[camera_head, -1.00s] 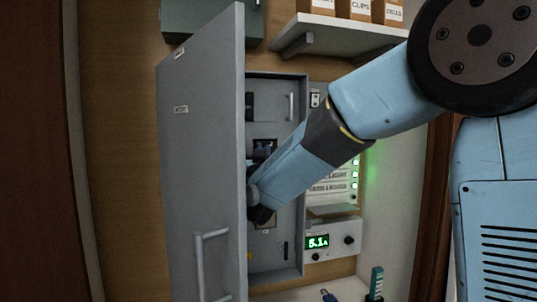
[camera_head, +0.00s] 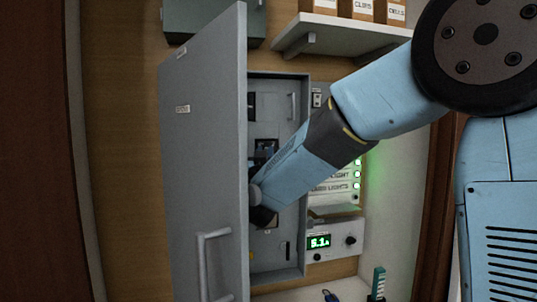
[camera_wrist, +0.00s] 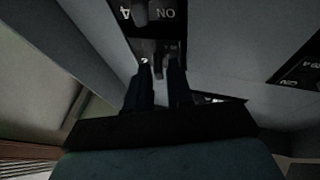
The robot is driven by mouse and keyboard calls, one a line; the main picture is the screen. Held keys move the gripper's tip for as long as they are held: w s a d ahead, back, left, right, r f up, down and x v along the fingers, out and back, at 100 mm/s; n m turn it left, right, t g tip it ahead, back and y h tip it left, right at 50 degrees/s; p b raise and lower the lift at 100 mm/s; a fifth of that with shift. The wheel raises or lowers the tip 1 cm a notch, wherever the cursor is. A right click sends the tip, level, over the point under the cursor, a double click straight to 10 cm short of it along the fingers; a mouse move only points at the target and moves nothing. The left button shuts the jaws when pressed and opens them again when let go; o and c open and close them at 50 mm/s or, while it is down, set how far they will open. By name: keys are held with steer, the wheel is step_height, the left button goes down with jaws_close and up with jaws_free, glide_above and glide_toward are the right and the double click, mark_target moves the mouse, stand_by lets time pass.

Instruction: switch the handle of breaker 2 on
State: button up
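The grey breaker cabinet (camera_head: 287,90) stands with its door (camera_head: 205,150) swung open to the left. My gripper (camera_wrist: 159,72) reaches inside; in the head view my own arm and the door edge largely hide it. In the wrist view its two dark fingers stand apart, pointing at a dark breaker panel (camera_wrist: 148,32) with an upside-down ON mark and a 4-like mark. A small grey breaker handle (camera_wrist: 158,62) shows just beyond and between the fingertips. Contact with it cannot be told. The breaker's number is not clearly readable.
Another dark marked panel (camera_wrist: 302,68) lies at the right of the wrist view. A shelf with boxes (camera_head: 355,30) hangs above right. A meter box (camera_head: 333,241) and indicator panel with green lights (camera_head: 335,175) stand right of the cabinet. The door limits room on the left.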

steer(key=v, duration=0.7)
steer(key=shift+d, duration=0.1)
steer(key=s+d+f+g, duration=0.4)
steer(key=s+d+g, duration=0.1)
steer(key=s+d, duration=0.3)
steer(key=s+d+f+g+y, duration=0.1)
steer(key=s+d+f+g, duration=0.3)
steer(key=s+d, duration=0.5)
steer(key=s+d+f+n+g+y, duration=0.1)
steer(key=s+d+f+g, duration=0.4)
steer(key=s+d+g, duration=0.2)
steer(key=s+d, duration=0.2)
steer(key=shift+s+g, duration=0.35)
steer(key=shift+g, duration=0.05)
steer(key=shift+d, duration=0.1)
steer(key=shift+c, duration=0.3)
